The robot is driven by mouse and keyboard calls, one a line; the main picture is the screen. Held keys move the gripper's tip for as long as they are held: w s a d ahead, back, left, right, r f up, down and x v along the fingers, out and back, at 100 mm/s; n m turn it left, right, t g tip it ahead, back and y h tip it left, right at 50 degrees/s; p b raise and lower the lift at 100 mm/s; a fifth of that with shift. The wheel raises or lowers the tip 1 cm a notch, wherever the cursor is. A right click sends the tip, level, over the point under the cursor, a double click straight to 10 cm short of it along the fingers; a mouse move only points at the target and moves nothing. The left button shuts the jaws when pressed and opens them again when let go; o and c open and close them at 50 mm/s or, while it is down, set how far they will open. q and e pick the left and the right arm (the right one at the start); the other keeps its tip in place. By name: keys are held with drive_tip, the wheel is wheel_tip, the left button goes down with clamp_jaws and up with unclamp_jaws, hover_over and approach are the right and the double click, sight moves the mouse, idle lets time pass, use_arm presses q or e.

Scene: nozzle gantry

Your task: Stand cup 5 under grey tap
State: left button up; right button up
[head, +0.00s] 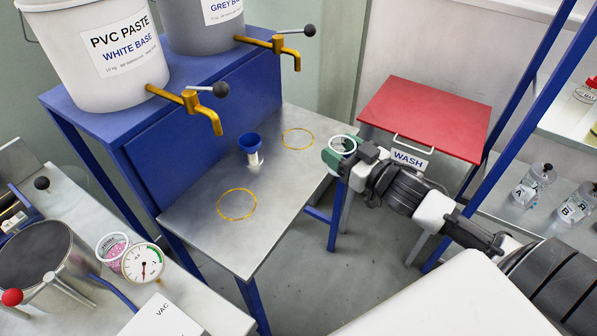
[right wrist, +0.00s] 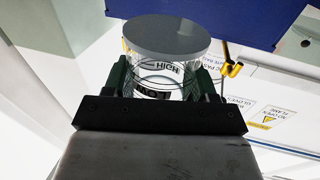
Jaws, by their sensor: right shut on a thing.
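My right gripper (head: 342,152) is shut on a clear cup (head: 342,144) with a white rim, held beside the right edge of the steel table. In the right wrist view the cup (right wrist: 165,75) sits between the dark fingers; its label reads HIGH, and no number 5 is legible. The grey tap (head: 286,48) is the brass spout with a black-knobbed lever on the grey base bucket (head: 203,28). A yellow ring (head: 297,139) marks the table below it. The cup is to the right of this ring, apart from it. My left gripper is not in view.
The white base bucket (head: 100,60) has its own tap (head: 203,108), with another yellow ring (head: 237,204) below. A blue-topped small container (head: 250,146) stands between the rings. A red wash table (head: 425,115) is at right. The steel table's front is clear.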

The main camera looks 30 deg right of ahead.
drive_tip(key=w+a+f, duration=0.2)
drive_tip(key=w, duration=0.1)
drive_tip(key=w+a+f, duration=0.1)
drive_tip(key=w+f, duration=0.1)
drive_tip(key=w+a+f, duration=0.2)
drive_tip(key=w, duration=0.1)
drive_tip(key=shift+w+a, duration=0.3)
drive_tip(key=shift+a, duration=0.05)
wheel_tip(320, 180, down, 2)
drive_tip(key=shift+f+b, duration=0.15)
drive_tip(key=shift+b, duration=0.2)
drive_tip(key=shift+f+p, duration=0.3)
drive_tip(key=shift+f, duration=0.45)
drive_tip(key=shift+f, duration=0.1)
drive_tip(key=o, duration=1)
drive_tip(key=shift+c, duration=0.2)
